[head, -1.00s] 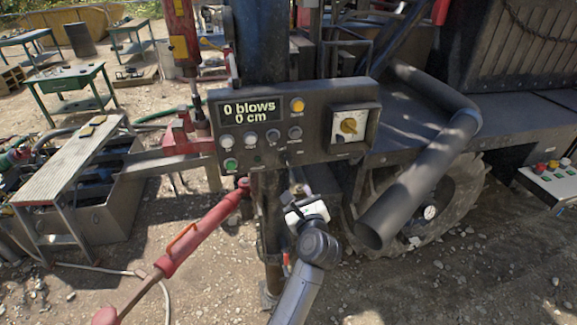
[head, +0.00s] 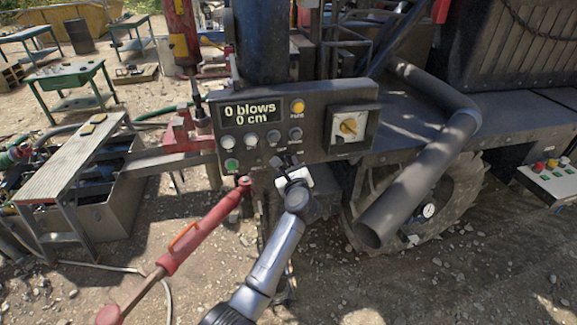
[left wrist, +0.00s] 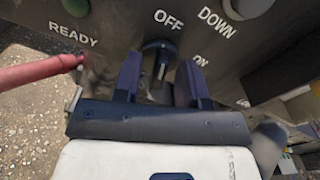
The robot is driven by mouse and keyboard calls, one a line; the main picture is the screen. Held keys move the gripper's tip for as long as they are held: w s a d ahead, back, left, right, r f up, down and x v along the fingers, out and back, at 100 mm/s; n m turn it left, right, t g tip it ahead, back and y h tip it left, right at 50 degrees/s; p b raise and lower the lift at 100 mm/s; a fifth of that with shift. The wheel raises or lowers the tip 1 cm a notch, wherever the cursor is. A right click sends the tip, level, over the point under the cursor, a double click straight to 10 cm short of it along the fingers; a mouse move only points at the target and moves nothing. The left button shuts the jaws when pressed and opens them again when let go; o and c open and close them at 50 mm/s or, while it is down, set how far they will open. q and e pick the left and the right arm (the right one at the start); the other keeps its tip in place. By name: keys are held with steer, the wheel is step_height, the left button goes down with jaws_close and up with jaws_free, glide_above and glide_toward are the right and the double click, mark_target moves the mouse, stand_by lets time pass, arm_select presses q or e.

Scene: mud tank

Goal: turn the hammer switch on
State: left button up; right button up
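The hammer switch is a small dark knob (left wrist: 158,52) with a short metallic lever, low on the control panel (head: 365,100). In the left wrist view it sits beside the printed words OFF and ON. I cannot tell which way its lever is set. My left gripper (left wrist: 160,78) is open, with one dark finger on each side of the switch. I cannot tell whether either finger touches it. In the head view my left gripper (head: 285,165) is at the panel's lower edge and hides the switch. My right gripper is not in view.
A red bar (head: 190,240) slants up to the left of my arm. A thick dark pipe (head: 420,180) is at the right.

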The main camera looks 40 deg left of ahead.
arm_select(q)
jaws_close()
stand_by(0.4)
